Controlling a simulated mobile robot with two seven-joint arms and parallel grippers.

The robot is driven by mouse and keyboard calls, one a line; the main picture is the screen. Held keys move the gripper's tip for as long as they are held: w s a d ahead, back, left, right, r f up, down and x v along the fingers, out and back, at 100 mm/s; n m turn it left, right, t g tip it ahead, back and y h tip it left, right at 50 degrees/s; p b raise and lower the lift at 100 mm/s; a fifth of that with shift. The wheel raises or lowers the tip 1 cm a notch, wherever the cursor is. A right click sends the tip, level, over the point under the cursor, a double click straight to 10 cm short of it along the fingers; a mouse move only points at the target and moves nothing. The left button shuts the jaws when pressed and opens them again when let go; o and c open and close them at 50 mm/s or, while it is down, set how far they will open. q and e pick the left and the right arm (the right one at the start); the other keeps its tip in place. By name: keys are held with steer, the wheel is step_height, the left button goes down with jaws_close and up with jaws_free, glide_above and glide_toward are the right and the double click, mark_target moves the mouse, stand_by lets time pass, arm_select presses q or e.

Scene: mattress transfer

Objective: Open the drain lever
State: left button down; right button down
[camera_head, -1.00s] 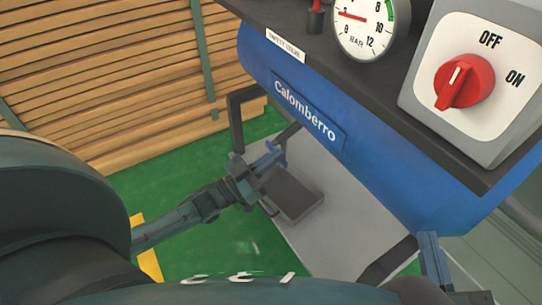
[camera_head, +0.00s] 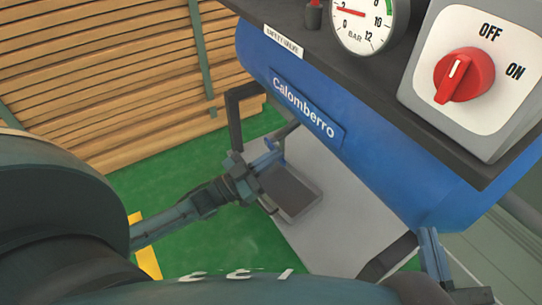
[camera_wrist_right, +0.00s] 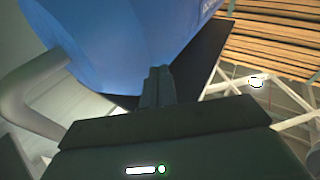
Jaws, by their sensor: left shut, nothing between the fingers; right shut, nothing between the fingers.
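The blue Calomberro tank (camera_head: 330,140) hangs over a grey base plate. My left gripper (camera_head: 268,160) is shut below the tank's left end, just in front of its underside. A small blue piece (camera_head: 281,157) shows right at its fingertips; I cannot tell if it is the drain lever or whether the fingers touch it. The drain lever is not otherwise clear. My right gripper (camera_head: 432,250) is shut and empty by the tank's lower right end. In the right wrist view its fingers (camera_wrist_right: 157,85) are together, pointing at the blue tank (camera_wrist_right: 120,40).
A grey switch box (camera_head: 475,75) with a red knob (camera_head: 463,75), pointer near OFF, and a pressure gauge (camera_head: 362,20) sit on the dark top plate. Wooden slats (camera_head: 100,80) stand behind at left.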

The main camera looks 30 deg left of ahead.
arm_select(q)
steer(key=w+a+f+m+g+h+b, duration=0.1)
steer(key=f+m+g, duration=0.2)
steer(key=m, duration=0.7)
steer(key=w+a+f+m+g+b, duration=0.1)
steer(key=a+f+m+g+b, duration=0.1)
steer(key=m, duration=0.8)
steer(key=shift+a+f+g+h, duration=0.3)
steer(key=shift+f+g+h, duration=0.1)
steer(key=shift+f+g, duration=0.45)
steer(key=shift+w+r, duration=0.1)
